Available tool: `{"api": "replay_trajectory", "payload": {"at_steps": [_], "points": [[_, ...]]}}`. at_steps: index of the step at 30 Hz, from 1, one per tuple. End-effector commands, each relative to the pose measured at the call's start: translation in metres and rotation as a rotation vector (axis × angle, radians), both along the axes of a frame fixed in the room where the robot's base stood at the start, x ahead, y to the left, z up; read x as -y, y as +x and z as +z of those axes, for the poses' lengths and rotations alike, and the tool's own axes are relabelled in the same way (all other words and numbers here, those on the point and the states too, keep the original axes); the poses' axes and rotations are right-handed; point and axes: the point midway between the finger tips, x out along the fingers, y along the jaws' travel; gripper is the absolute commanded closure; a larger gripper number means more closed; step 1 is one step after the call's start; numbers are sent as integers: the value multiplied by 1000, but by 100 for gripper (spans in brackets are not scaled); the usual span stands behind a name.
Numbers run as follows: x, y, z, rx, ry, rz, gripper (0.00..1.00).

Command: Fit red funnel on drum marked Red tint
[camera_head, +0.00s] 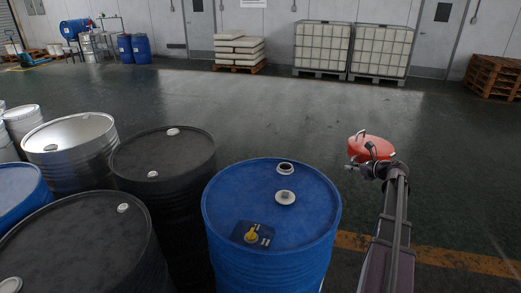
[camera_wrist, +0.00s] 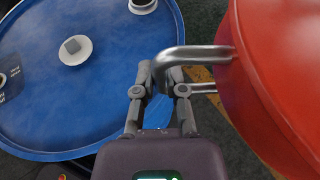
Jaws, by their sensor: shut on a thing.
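A red funnel (camera_head: 364,149) with a bent metal handle is right of the blue drum (camera_head: 268,225) in the head view, apart from it. My gripper (camera_head: 373,166) is shut on the handle; the wrist view shows its fingers (camera_wrist: 160,80) around the bent metal bar, with the red funnel body (camera_wrist: 285,75) to the right. The drum's top has a bung opening (camera_head: 285,168) near its far rim and a pale round plug (camera_head: 285,197) nearer the middle. A yellow-marked label (camera_head: 251,235) is near the front; its words are unreadable. The funnel's spout is hidden.
Two black drums (camera_head: 165,160), a silver drum (camera_head: 72,140) and another blue drum (camera_head: 18,190) crowd the left. White tanks (camera_head: 322,47) and wooden pallets (camera_head: 493,76) stand by the back wall. The floor beyond the drums is clear.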

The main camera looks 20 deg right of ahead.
Motion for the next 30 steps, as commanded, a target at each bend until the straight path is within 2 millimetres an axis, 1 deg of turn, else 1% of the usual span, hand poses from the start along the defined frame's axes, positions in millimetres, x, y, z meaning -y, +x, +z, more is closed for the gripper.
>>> {"api": "replay_trajectory", "payload": {"at_steps": [15,20,23,26,30], "points": [[4,-2,0,1,-1,-6,100],[1,1,0,2,-2,-2,100],[-6,8,1,2,-2,6,100],[-17,20,1,2,-4,17,100],[-42,43,2,2,-8,45,100]]}}
